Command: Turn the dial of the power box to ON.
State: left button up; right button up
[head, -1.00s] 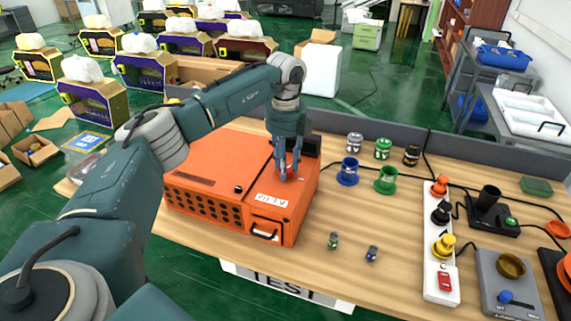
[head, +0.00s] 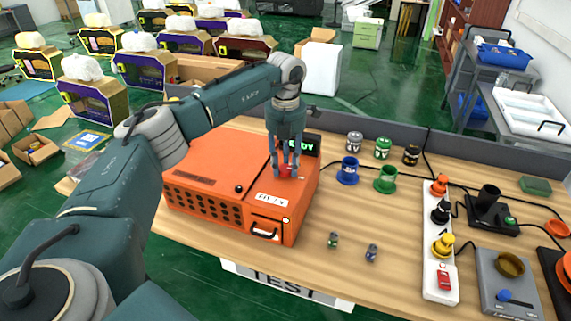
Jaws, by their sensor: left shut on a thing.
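The orange power box (head: 205,172) stands on the left part of the wooden table. A small dark display with green characters (head: 302,144) shows at its back right corner. The red dial (head: 284,172) is on the box's top, mostly hidden by my left gripper (head: 286,173). The gripper points down from above, its fingers shut around the dial. The dial's ON mark cannot be read. A small light spot (head: 286,220) glows on the box's front near the handle. My right gripper is not in view.
A white power strip (head: 437,270) with several coloured plugs stands to the right. A grey partition (head: 480,154) runs along the table's back.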

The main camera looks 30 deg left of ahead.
aim_at(285, 168)
pick_arm(q)
jog(key=shift+w+r+m, duration=0.1)
jog(key=shift+r+m, duration=0.05)
jog(key=shift+m, duration=0.65)
jog(key=o, duration=1.1)
jog(key=shift+o, duration=0.2)
notch_tip(285, 168, up, 12)
